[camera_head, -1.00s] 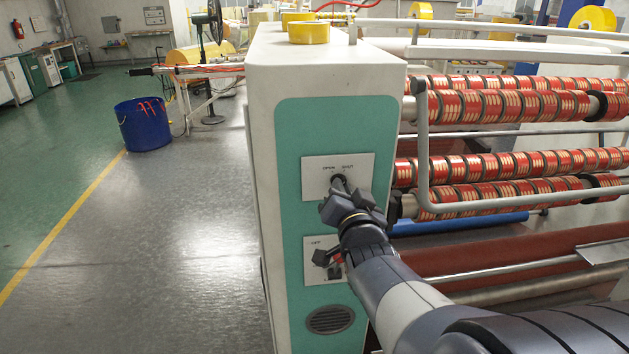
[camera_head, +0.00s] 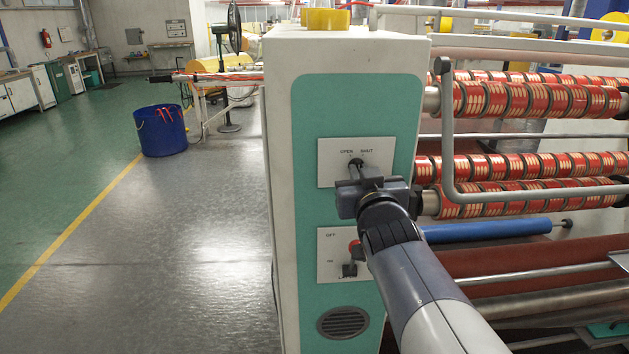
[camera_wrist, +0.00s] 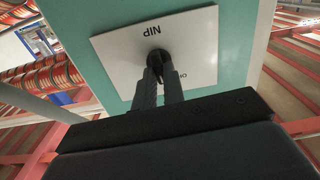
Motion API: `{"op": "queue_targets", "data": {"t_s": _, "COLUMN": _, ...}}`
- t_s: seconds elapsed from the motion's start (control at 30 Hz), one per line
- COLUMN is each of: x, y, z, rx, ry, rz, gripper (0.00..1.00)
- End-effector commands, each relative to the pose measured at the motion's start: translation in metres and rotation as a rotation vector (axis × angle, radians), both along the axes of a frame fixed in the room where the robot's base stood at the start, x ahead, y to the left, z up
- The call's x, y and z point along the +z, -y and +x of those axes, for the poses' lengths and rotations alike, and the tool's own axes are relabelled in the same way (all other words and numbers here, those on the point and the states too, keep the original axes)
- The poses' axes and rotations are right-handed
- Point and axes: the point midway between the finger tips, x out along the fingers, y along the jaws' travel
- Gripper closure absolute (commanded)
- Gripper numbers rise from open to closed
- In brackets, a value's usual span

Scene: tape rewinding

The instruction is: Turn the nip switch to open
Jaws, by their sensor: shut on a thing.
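The nip switch (camera_head: 356,163) is a small dark knob on a white plate (camera_head: 328,150) marked OPEN and SHUT, set in the machine's green front panel. My gripper (camera_head: 359,173) is at the plate, with its two fingers pointing at it. In the wrist view the fingers (camera_wrist: 161,80) are closed around the dark switch (camera_wrist: 157,57), and the plate (camera_wrist: 118,58) reads NIP upside down. The fingers hide part of the knob, so I cannot tell which mark it points to.
A lower plate (camera_head: 330,245) with an OFF mark, a red light and a dark switch (camera_head: 349,269) lies just below my gripper. A grey rail (camera_head: 447,130) and red tape rolls (camera_head: 520,100) are close on the right. The floor on the left is open, with a blue bin (camera_head: 162,132).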

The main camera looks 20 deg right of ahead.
Motion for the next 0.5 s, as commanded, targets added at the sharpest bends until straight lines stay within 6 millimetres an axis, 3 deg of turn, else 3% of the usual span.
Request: {"op": "queue_targets", "data": {"t_s": 0.5, "x": -0.0023, "y": -0.0015, "z": 0.0004, "rx": 0.0, "ry": -0.106, "rz": -0.366, "gripper": 1.0}}
